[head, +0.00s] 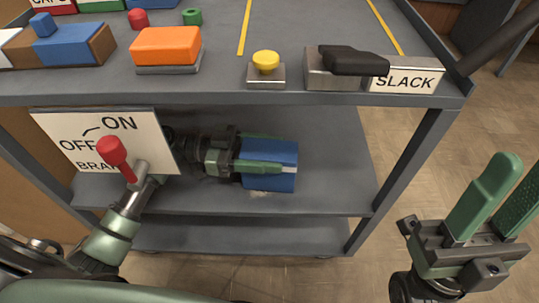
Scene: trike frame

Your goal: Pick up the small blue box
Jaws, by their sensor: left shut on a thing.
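The small blue box (283,183) is at the middle shelf of the grey cart, under the top. My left gripper (284,153) reaches in from the left, with its green fingers closed around the box, one along the top side and one across the near face. I cannot tell whether the box rests on the shelf or is just above it. My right gripper (519,178) is at the lower right, outside the cart, with its two green fingers apart and nothing between them.
The cart's top (220,85) overhangs the shelf (335,165). An ON/OFF brake sign (60,125) and a red-knobbed lever (112,151) stand near my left arm. A corner post (412,160) bounds the right. An orange block (165,45), yellow button (266,61) and SLACK sign (405,79) are on top.

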